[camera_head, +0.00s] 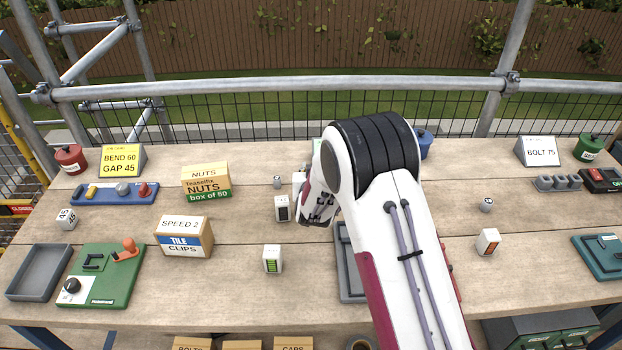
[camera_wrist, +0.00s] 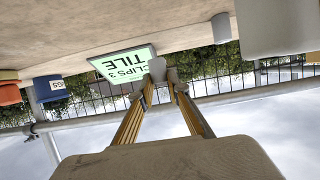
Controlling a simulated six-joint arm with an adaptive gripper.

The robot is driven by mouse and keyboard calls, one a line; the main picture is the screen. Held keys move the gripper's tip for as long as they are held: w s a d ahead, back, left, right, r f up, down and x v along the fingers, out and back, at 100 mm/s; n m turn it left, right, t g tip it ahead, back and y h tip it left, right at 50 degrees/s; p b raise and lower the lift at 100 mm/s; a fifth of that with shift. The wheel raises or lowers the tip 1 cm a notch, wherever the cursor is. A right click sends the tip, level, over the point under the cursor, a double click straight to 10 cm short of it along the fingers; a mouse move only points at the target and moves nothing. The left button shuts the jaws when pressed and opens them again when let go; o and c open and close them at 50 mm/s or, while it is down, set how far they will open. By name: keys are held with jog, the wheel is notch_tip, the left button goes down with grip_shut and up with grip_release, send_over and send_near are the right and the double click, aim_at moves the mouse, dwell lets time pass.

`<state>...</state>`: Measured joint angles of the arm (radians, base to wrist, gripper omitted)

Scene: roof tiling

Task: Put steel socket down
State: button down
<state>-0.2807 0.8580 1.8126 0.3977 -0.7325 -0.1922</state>
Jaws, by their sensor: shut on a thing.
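My gripper (camera_wrist: 165,92) shows in the wrist view with its two long fingers closing toward each other at the tips. It is shut on a small grey piece, the steel socket (camera_wrist: 157,68), held at the fingertips in front of the green sign. In the head view my gripper (camera_head: 318,210) is low over the middle of the table, partly behind my arm, and the held socket is hidden there. I cannot tell whether the socket touches the table.
A small grey cylinder (camera_head: 277,182) and a white block with a dark display (camera_head: 282,208) stand just left of my gripper. A grey tray (camera_head: 349,270) lies partly under my arm. Another small cylinder (camera_head: 486,204) stands at right. Bare wood (camera_head: 225,285) is at front left.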

jog(key=shift+f, duration=1.85)
jog(key=shift+f, duration=0.1)
jog(key=c, duration=1.9)
grip_release()
jog(key=shift+v, duration=6.05)
jog(key=shift+r, duration=0.3)
